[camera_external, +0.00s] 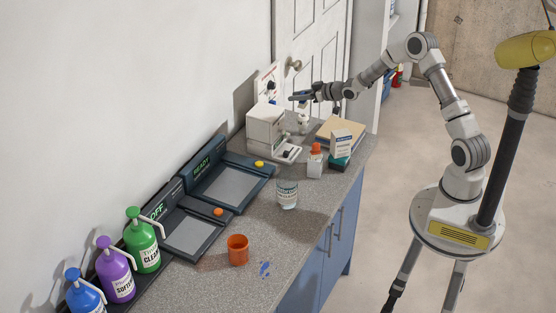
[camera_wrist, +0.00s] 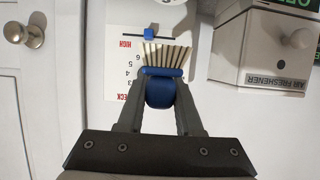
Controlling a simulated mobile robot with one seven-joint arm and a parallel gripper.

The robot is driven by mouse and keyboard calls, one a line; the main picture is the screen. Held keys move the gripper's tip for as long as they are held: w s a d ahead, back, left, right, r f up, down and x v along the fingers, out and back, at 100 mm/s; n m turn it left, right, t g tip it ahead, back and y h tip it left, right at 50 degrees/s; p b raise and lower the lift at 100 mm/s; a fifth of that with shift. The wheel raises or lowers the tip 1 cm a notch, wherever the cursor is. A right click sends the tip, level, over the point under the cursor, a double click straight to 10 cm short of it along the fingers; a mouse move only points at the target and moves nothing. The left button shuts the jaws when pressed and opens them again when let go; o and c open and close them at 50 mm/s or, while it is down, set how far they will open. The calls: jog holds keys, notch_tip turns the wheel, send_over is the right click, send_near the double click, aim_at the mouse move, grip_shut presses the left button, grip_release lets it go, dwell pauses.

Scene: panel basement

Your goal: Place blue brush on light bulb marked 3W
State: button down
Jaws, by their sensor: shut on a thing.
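My gripper (camera_external: 312,94) is shut on the blue brush (camera_external: 300,97), held above the far end of the counter. In the wrist view, the brush (camera_wrist: 162,73) sits between my gripper's fingertips (camera_wrist: 160,98), its pale bristles pointing away from my gripper. A small whitish object (camera_external: 303,120) stands below the brush; it may be a light bulb, but I cannot read any mark on it. I cannot make out the 3W mark in either view.
A white air freshener box (camera_wrist: 267,62) stands beside a panel with a scale (camera_wrist: 122,60). A white box (camera_external: 340,143), an orange-capped bottle (camera_external: 315,162) and a clear jar (camera_external: 287,195) stand on the counter.

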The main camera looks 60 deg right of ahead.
jog(key=shift+f, duration=1.95)
jog(key=shift+f, duration=0.2)
jog(key=c, duration=0.6)
grip_release()
jog(key=shift+r, duration=0.2)
jog(key=v, duration=1.2)
jog(key=shift+r, duration=0.1)
